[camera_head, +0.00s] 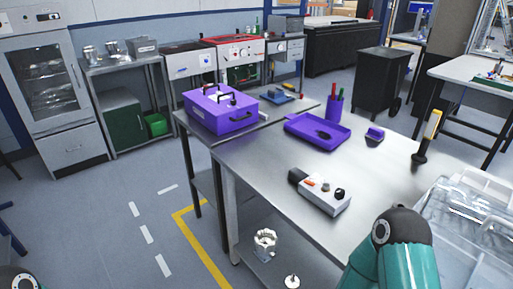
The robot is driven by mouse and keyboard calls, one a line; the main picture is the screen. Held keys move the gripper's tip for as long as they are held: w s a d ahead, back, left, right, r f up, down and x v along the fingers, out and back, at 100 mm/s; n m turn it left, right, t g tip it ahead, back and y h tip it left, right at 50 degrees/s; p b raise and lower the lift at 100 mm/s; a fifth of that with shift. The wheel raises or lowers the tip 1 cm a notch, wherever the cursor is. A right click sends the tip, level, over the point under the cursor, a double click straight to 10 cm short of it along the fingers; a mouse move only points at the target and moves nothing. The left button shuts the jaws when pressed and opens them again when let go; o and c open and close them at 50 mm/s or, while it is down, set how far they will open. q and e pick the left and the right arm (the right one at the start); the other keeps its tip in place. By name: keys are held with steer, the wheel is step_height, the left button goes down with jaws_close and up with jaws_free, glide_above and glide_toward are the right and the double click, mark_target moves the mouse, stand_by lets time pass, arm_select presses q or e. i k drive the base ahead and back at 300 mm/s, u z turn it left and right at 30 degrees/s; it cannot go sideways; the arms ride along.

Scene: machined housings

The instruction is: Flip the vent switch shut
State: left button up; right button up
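A pale grey control box (322,200) lies on the metal table. Its top has an orange switch (311,183), a small middle control and a black knob (339,194); a dark block sits at its left end. No label is readable, so I cannot tell which control is the vent switch, or whether it is open or shut. A purple case (221,110) with a dark front handle and small parts on top stands farther back left. Neither gripper is in view. Only teal and dark links of my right arm show at the lower right, and a bit of my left arm at bottom left.
A purple tray (318,142) holding a dark item, a purple cup (334,107) with pens, a small purple block (375,135) and an upright yellow-handled tool (428,136) are on the table. Clear plastic bins (470,215) stand at right. The table's front left is bare.

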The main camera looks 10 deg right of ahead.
mark_target(307, 181)
steer(key=u, duration=0.75)
steer(key=i, duration=0.15)
steer(key=z, duration=3.15)
steer(key=k, duration=0.5)
steer(key=u, duration=0.8)
steer(key=i, duration=0.25)
steer(key=u, duration=0.5)
